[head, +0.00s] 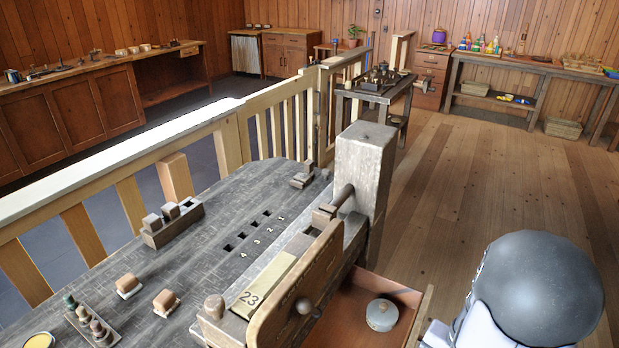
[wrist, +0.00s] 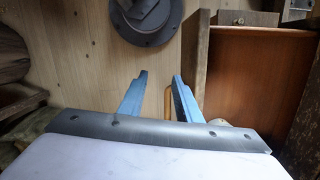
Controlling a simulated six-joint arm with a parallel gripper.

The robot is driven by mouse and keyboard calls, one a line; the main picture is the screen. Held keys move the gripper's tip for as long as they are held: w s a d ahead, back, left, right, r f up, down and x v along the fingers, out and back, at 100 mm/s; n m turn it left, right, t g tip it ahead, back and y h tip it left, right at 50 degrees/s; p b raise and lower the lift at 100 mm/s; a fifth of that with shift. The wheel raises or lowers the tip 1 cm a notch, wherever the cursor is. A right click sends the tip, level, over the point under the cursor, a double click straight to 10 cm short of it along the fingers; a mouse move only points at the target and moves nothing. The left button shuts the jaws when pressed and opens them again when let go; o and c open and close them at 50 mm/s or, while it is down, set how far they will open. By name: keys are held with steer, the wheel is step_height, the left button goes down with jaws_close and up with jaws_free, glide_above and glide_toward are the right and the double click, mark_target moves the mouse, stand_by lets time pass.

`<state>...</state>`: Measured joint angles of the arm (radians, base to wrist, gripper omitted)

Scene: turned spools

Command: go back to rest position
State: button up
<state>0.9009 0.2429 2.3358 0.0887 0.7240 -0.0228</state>
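My gripper (wrist: 159,80) shows in the wrist view as two blue fingers with a clear gap between them. It is open, and nothing is held between the fingertips. Wooden floor (wrist: 92,60) lies beyond the fingers. In the head view a grey rounded part of my arm (head: 538,288) is at the lower right; the fingers are not visible there.
The grey workbench (head: 205,265) has an open drawer (head: 348,325) holding a round grey lidded piece (head: 381,315). Small blocks (head: 165,300) and a slotted rack (head: 172,222) stand on the bench. A wooden railing (head: 110,165) runs behind it. Floor (head: 480,190) right of the bench is clear.

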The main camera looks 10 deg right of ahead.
steer(key=a+r+n+p, duration=0.1)
steer(key=a+r, duration=0.1)
steer(key=a+r+n+p, duration=0.1)
steer(key=a+r, duration=0.1)
steer(key=a, duration=0.1)
steer(key=a+r+n+h+p, duration=0.1)
steer(key=a+r+n+p, duration=0.1)
steer(key=a, duration=0.1)
steer(key=shift+w+r+g, duration=0.2)
steer(key=shift+w+g, duration=0.2)
steer(key=w+a+r+n+t+h+p, duration=0.1)
steer(key=w+a+r+n+p, duration=0.3)
steer(key=a+r, duration=0.5)
steer(key=shift+a+n+p, duration=0.9)
steer(key=shift+a+n, duration=0.25)
steer(key=shift+n, duration=0.25)
